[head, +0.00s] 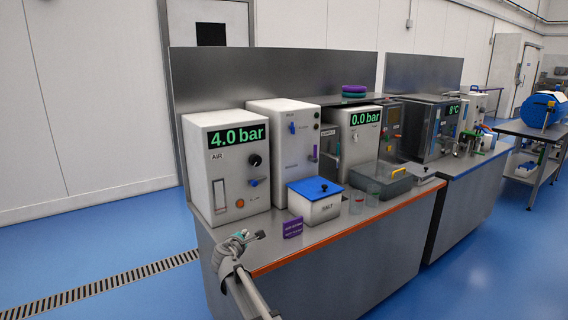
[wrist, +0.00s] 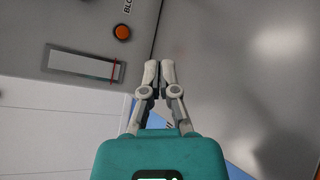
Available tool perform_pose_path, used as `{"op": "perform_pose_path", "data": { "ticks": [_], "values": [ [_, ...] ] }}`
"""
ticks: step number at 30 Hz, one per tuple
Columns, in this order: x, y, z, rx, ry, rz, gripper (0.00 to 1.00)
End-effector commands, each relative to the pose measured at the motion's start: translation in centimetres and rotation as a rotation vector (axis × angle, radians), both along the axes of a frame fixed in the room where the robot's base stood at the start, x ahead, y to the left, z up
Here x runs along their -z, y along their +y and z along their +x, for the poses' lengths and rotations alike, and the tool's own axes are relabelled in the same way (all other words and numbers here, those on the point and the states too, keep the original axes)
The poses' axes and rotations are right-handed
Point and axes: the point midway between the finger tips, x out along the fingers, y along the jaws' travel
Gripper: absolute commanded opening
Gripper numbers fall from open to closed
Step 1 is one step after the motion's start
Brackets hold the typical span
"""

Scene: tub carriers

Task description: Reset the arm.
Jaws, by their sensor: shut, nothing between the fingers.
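My gripper (wrist: 158,80) is shut and empty in the wrist view, its two fingers together in front of a grey panel. In the head view my gripper (head: 250,237) is at the front left corner of the steel bench (head: 330,240), at the end of my arm, which reaches up from the bottom edge. I cannot tell its exact gap to the bench.
Blue floor (head: 110,250) at left is clear.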

Motion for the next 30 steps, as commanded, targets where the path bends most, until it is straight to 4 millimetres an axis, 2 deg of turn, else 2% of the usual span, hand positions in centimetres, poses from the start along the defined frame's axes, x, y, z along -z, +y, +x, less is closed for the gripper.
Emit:
{"op": "perform_pose_path", "data": {
  "ticks": [6,17,20,26,30],
  "values": [
    [0.0,0.0,0.0,0.0,0.0,0.0,0.0],
    [1.5,-4.9,-1.2,0.121,0.054,0.135,0.0],
    [2.1,-6.8,-1.7,0.172,0.076,0.19,0.0],
    [4.0,-11.8,-3.8,0.318,0.135,0.344,0.0],
    [6.1,-16.9,-6.7,0.489,0.198,0.515,0.0]
  ]
}}
